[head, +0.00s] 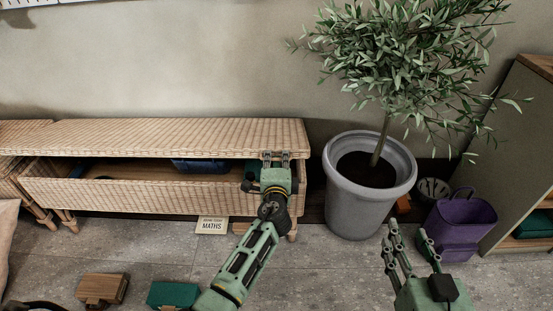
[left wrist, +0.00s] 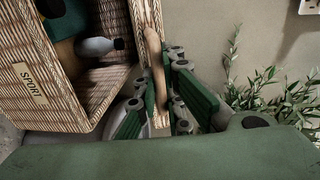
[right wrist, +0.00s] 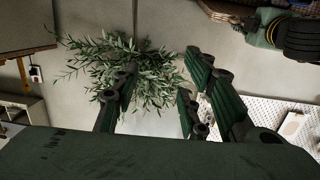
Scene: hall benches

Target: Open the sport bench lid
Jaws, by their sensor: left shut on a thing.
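The sport bench (head: 130,193) is a long wicker box against the wall. Its "SPORT" label (left wrist: 30,82) shows in the left wrist view. Its wicker lid (head: 150,137) is partly raised, with a gap along the front through which the inside shows. My left gripper (head: 275,158) is at the lid's right front end. My right gripper (head: 408,248) is empty, fingers apart, in front of the plant pot.
A grey pot (head: 350,207) with a leafy tree stands right of the bench. A purple bin (head: 455,228) and a cabinet (head: 520,135) are further right. A MATHS card (head: 211,225), a brown box (head: 102,289) and a green box (head: 172,294) are in front.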

